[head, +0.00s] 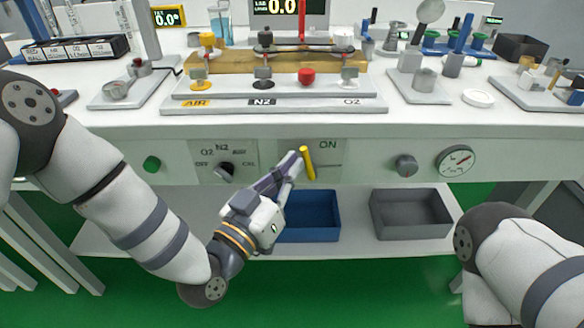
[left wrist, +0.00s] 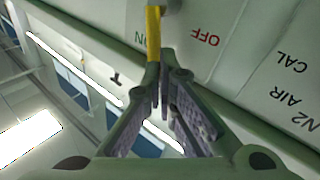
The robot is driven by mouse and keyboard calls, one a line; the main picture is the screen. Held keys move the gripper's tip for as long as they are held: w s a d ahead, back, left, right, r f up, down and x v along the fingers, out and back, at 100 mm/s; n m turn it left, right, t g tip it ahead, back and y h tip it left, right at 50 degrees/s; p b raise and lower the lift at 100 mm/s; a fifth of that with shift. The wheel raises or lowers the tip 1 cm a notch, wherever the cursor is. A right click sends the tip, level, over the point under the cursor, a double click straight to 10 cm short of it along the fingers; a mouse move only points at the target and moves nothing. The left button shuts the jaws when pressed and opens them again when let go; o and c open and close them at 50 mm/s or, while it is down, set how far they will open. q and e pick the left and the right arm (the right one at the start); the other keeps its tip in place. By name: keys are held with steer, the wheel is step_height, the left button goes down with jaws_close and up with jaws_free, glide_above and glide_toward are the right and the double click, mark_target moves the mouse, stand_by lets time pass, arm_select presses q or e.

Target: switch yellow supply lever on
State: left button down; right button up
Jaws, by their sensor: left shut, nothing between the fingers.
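The yellow supply lever (head: 307,163) is a short yellow bar on the front panel of the bench. It stands near upright, its top leaning slightly left, just left of the ON label (head: 328,145). My left gripper (head: 293,162) is shut and empty, its fingertips close against the lever's left side in the head view. In the left wrist view the lever (left wrist: 153,62) passes by the gripper tips (left wrist: 166,70), with upside-down ON and OFF labels either side. I cannot tell whether they touch. My right gripper is out of view; only my right arm shows.
A black selector knob (head: 224,170), a green knob (head: 152,164), a grey knob (head: 406,166) and a gauge (head: 455,160) share the panel. A blue bin (head: 310,217) and a grey bin (head: 411,214) stand on the shelf below. The benchtop above is crowded.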

arm_select(q)
steer(key=shift+w, duration=0.1)
steer(key=shift+d+r+m+g+y+p, duration=0.15)
steer(key=shift+d+r+m+g+p, duration=0.2)
steer(key=shift+m+p, duration=0.5)
steer(key=shift+d+r+m+g+y+p, duration=0.15)
steer(key=shift+d+m+g+p, duration=0.35)
steer(key=shift+p, duration=0.5)
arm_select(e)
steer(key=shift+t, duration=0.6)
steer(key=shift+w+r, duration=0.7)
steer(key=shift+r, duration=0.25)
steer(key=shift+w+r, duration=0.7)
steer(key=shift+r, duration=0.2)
arm_select(q)
steer(key=shift+a+f, duration=0.1)
steer(key=shift+a, duration=0.05)
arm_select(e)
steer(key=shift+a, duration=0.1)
